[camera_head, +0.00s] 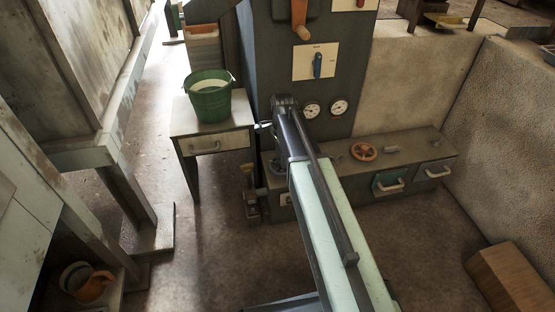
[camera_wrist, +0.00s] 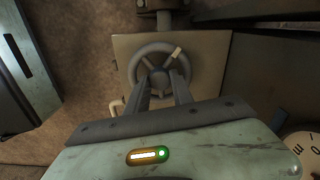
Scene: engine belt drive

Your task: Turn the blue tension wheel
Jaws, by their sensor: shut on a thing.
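In the wrist view a round spoked wheel (camera_wrist: 136,63) is in front of a flat plate; it looks grey, with a bluish hub and a pale mark on its upper right rim. I take it to be the tension wheel. My gripper (camera_wrist: 160,80) has its two dark fingers at the wheel's lower half, either side of the hub, and is shut on it. Just which part lies between the fingertips is hard to see. In the head view my arm hides the gripper, and I cannot make out this wheel there.
A small table (camera_head: 216,143) bearing a green bucket (camera_head: 208,103) stands left of my arm. Right of it are gauges (camera_head: 339,107), a panel with a blue lever (camera_head: 317,65), and a low bench with an orange wheel (camera_head: 363,152). A wooden box (camera_head: 508,280) lies at lower right.

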